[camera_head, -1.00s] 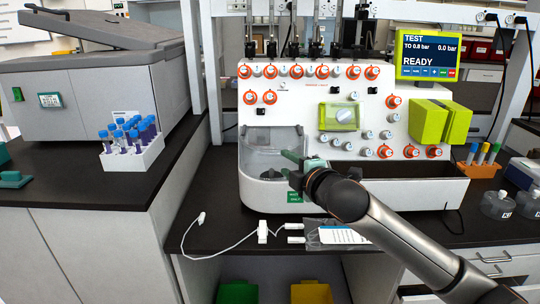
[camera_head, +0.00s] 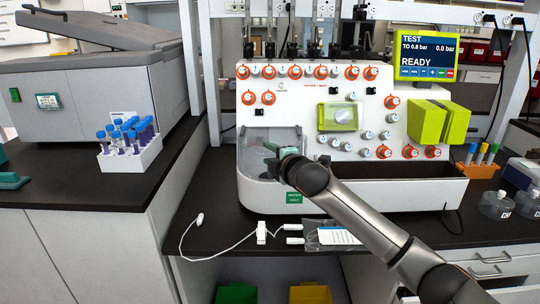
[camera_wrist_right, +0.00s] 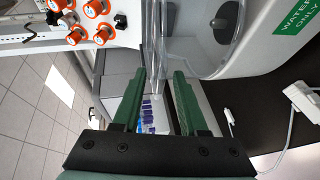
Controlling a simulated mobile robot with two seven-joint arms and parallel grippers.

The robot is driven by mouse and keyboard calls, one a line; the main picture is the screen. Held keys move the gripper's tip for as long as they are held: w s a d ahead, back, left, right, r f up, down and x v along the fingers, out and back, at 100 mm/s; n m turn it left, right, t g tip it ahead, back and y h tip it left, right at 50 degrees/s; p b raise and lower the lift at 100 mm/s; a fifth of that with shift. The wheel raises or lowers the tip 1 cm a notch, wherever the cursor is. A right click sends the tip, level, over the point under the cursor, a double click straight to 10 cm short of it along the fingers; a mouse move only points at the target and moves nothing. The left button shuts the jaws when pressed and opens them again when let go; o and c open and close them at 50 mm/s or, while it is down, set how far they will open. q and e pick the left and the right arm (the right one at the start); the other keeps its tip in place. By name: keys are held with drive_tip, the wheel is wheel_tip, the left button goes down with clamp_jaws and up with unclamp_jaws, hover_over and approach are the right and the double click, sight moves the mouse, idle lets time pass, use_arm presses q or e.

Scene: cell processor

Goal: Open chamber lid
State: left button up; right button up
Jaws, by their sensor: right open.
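The white cell processor (camera_head: 300,115) stands on the dark bench. At its lower left is the chamber, a rounded white basin (camera_head: 262,192) with a green "WATER ONLY" label and a clear lid (camera_head: 252,138). My right gripper (camera_head: 268,152) reaches in from the right and overlaps the chamber front in the head view. My left gripper is not in view.
A rack of blue-capped tubes (camera_head: 140,157) stands on the left bench beside a large grey machine (camera_head: 90,90). A white cable (camera_head: 225,244) and a small bag (camera_head: 335,236) lie in front of the processor. An open black trough (camera_head: 400,190) is right of the chamber.

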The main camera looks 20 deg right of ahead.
drive_tip(key=shift+c, duration=0.3)
clamp_jaws()
idle(1.1)
